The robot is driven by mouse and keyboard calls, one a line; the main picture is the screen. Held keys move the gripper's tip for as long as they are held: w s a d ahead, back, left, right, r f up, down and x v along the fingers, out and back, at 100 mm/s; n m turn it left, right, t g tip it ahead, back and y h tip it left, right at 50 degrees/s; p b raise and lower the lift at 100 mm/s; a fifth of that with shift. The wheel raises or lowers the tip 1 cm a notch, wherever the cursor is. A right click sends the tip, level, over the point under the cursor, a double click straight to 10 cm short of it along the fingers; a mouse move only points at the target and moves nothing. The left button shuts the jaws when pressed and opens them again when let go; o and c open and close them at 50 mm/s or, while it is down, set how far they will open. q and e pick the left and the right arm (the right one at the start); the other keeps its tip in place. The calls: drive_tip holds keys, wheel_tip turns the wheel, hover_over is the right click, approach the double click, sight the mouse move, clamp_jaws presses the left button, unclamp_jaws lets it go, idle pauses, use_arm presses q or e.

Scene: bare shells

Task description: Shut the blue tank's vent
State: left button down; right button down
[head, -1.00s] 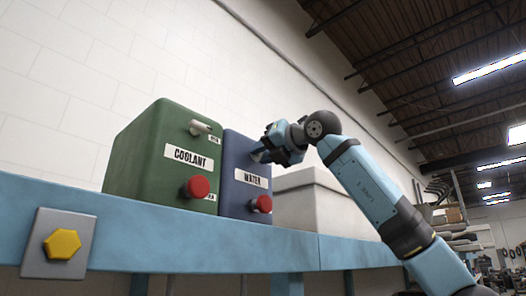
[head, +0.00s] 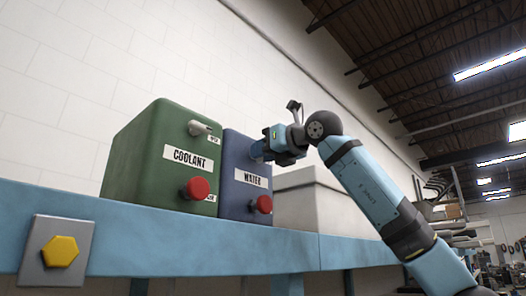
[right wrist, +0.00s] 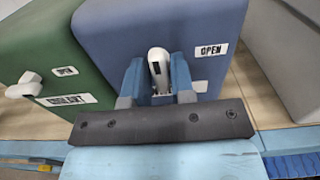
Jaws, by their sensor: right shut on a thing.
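The blue tank (head: 236,205), labelled WATER, stands on the blue bench beside the green tank. My right gripper (head: 258,150) is at the upper front of the blue tank. In the right wrist view my right gripper (right wrist: 158,88) is shut on the white vent lever (right wrist: 157,60), with one blue finger on each side of it. An OPEN label (right wrist: 211,50) is on the blue tank face, right of the lever in that view. Another white label (right wrist: 200,86) is partly hidden by a finger. My left gripper is not in view.
The green COOLANT tank (head: 135,165) has its own white lever (head: 199,128) and red knob (head: 197,188). A red knob (head: 264,204) is low on the blue tank. A pale box (head: 300,205) stands right of it. A yellow hexagonal button (head: 60,251) is on the bench (head: 200,250) front.

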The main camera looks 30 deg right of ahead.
drive_tip(key=shift+f, duration=0.1)
drive_tip(key=c, duration=1.1)
unclamp_jaws()
drive_tip(key=b+v, duration=0.3)
drive_tip(key=v, duration=1)
drive_tip(key=shift+s+d+b, duration=0.15)
drive_tip(key=shift+s+b, duration=0.2)
